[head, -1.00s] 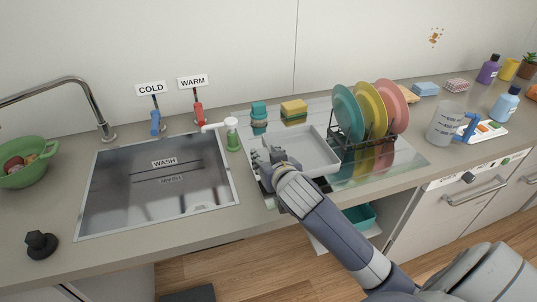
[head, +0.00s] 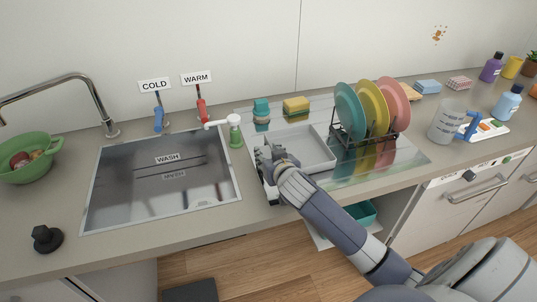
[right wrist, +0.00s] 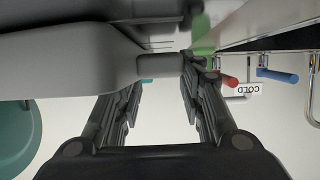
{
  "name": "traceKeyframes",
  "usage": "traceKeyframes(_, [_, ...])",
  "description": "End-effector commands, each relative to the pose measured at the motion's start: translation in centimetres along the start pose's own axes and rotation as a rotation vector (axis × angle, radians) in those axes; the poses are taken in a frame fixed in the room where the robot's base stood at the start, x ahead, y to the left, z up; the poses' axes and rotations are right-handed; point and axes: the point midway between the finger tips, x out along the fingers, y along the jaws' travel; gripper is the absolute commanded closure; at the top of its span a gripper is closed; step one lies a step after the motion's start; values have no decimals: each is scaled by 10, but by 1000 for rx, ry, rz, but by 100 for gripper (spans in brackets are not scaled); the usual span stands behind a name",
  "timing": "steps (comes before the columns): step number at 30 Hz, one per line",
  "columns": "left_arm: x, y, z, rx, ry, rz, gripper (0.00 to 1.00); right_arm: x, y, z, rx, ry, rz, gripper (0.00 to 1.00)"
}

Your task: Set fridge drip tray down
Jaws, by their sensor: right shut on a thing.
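The drip tray (head: 309,148) is a shallow light-grey rectangular tray. In the head view it is at the shiny drainboard (head: 350,180), between the sink and the dish rack. My right gripper (head: 268,160) is at the tray's left edge and shut on it. In the right wrist view the grey tray edge (right wrist: 158,65) lies between the fingers of my gripper (right wrist: 160,85). My arm hides the tray's near left corner. I cannot tell whether the tray's underside touches the drainboard. My left gripper is not in view.
The sink (head: 160,185) is to the left, with a green-and-white dispenser (head: 235,130) at its corner. Sponges (head: 296,106) lie behind the tray. A rack with coloured plates (head: 370,110) stands close on the right. An open compartment with a teal bin (head: 361,213) is below.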

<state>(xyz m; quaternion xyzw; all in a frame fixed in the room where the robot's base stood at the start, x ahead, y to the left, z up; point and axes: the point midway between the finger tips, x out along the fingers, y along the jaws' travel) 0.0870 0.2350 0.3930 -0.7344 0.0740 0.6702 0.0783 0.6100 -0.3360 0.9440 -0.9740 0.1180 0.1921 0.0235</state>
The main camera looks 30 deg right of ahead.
Motion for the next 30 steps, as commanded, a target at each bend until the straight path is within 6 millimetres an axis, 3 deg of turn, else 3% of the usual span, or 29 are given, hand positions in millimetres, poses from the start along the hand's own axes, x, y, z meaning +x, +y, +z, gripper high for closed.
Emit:
traceKeyframes(1, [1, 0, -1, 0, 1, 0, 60, 1, 0, 2, 0, -1, 1, 62])
traceKeyframes(3, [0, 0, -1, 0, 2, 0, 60, 0, 0, 1, 0, -1, 1, 46])
traceKeyframes(4, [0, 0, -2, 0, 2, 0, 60, 0, 0, 1, 0, -1, 1, 44])
traceKeyframes(17, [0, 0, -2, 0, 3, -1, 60, -4, 0, -1, 0, 0, -1, 44])
traceKeyframes(23, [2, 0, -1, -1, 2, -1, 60, -31, 0, 0, 0, -1, -2, 44])
traceKeyframes(30, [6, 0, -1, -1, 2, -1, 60, -76, 0, 0, 0, -1, -1, 44])
